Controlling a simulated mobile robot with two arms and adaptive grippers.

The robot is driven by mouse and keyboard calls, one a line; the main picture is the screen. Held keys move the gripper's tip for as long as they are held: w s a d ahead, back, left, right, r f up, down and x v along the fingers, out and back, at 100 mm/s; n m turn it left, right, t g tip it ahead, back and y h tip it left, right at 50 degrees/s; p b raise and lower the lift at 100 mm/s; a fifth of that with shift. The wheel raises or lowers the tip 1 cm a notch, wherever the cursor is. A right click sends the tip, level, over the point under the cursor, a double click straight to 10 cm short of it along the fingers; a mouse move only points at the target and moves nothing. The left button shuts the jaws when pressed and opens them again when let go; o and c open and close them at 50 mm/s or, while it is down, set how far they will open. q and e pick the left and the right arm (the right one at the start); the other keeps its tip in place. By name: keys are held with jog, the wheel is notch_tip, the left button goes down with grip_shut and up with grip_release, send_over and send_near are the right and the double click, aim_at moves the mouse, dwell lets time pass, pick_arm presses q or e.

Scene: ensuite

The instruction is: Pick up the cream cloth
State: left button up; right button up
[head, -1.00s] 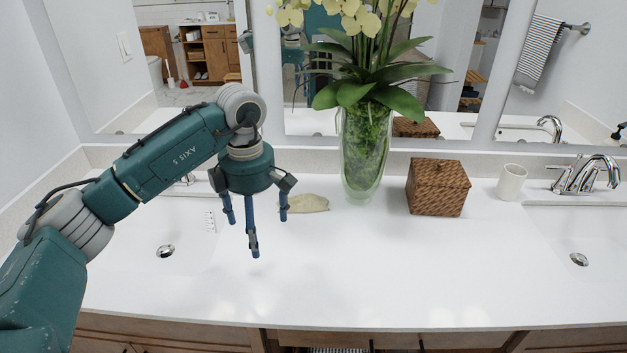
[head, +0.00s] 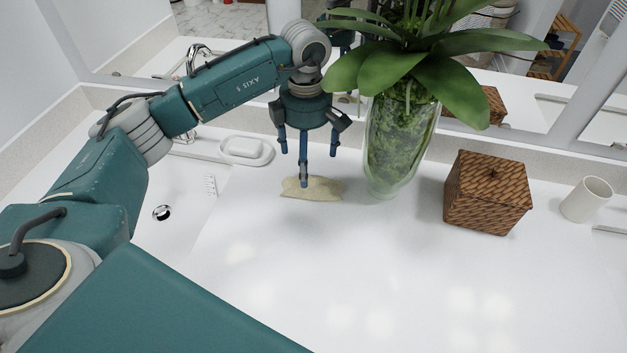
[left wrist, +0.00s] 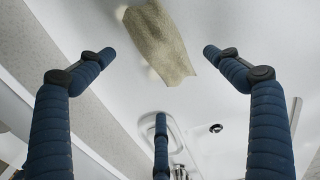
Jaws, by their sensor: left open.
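The cream cloth (head: 318,189) lies flat and slightly crumpled on the white countertop, left of the glass vase. In the left wrist view the cloth (left wrist: 158,42) shows at the top middle, beyond the fingers and apart from them. My left gripper (head: 306,160) hangs over the cloth with its blue fingers pointing down. One finger overlaps the cloth in the head view. In the left wrist view the left gripper (left wrist: 160,75) has its fingers spread wide, open and empty. My right gripper is not in view.
A glass vase with green leaves (head: 397,145) stands close right of the cloth. A woven box (head: 487,195) and a white cup (head: 586,200) are further right. A white soap dish (head: 246,151) and sink lie left. The front counter (head: 380,280) is clear.

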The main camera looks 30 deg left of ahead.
aim_at(309, 177)
pick_arm(q)
jog(key=shift+f, duration=0.65)
jog(key=f+p, duration=0.1)
jog(key=f, duration=0.1)
jog(key=f+p, duration=0.1)
jog(key=f, duration=0.1)
jog(key=shift+w+d+f, duration=0.1)
jog(key=shift+d+f, duration=0.1)
jog(key=shift+f, duration=0.25)
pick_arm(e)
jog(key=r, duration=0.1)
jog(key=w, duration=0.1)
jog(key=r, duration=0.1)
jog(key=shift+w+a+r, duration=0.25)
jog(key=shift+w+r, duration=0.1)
pick_arm(q)
jog(key=c, duration=1.2)
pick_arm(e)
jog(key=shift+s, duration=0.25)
